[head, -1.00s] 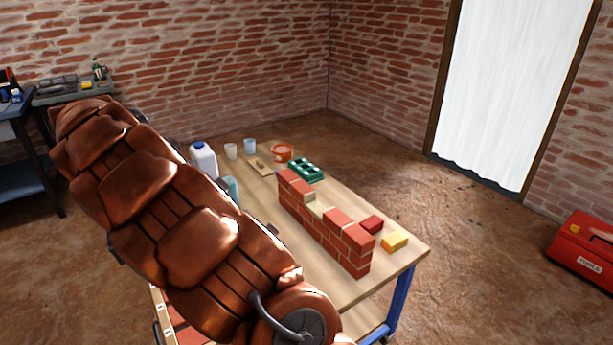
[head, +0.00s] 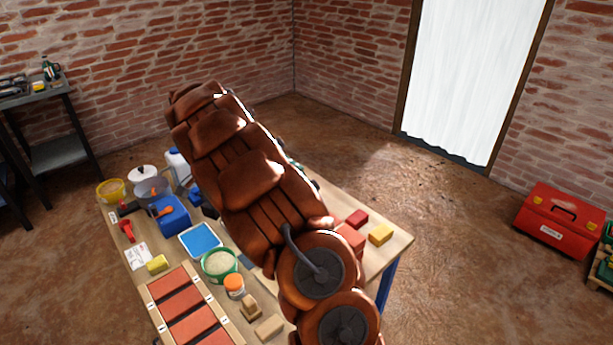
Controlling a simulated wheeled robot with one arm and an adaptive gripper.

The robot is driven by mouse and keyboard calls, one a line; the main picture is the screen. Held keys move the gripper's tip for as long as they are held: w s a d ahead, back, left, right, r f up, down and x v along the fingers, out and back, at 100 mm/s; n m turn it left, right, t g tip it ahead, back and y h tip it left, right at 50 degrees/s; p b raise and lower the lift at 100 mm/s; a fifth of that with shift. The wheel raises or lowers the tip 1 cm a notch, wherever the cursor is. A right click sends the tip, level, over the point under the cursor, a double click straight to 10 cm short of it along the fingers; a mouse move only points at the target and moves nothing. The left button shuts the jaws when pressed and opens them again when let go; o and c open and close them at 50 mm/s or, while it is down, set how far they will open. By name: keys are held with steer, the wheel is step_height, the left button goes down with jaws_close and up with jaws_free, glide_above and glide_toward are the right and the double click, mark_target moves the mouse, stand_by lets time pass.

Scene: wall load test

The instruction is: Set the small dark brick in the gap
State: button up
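A small dark red brick (head: 357,218) lies on the table (head: 397,243) near its right corner, beside a yellow block. The low brick wall (head: 350,238) is mostly behind my copper arm; only its near end shows, so its gap is hidden now. My gripper cannot be seen in this view.
A yellow block (head: 381,234) lies right of the dark red brick. The left part of the table is crowded: a tray of long red bricks (head: 188,310), a green bowl (head: 219,264), an orange-lidded jar (head: 234,286), a blue tray (head: 200,240) and wooden blocks (head: 269,327). A red toolbox (head: 560,220) stands on the floor.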

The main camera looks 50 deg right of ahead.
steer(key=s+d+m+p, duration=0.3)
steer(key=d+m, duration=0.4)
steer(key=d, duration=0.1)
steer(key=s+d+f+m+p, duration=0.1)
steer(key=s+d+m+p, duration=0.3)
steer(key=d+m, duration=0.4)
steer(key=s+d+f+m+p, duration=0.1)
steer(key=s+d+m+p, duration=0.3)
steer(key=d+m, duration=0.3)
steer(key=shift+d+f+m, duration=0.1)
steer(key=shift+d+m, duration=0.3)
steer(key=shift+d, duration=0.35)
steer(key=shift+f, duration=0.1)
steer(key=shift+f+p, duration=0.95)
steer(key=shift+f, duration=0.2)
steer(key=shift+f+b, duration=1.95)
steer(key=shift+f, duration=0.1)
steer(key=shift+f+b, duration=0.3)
steer(key=shift+b, duration=0.25)
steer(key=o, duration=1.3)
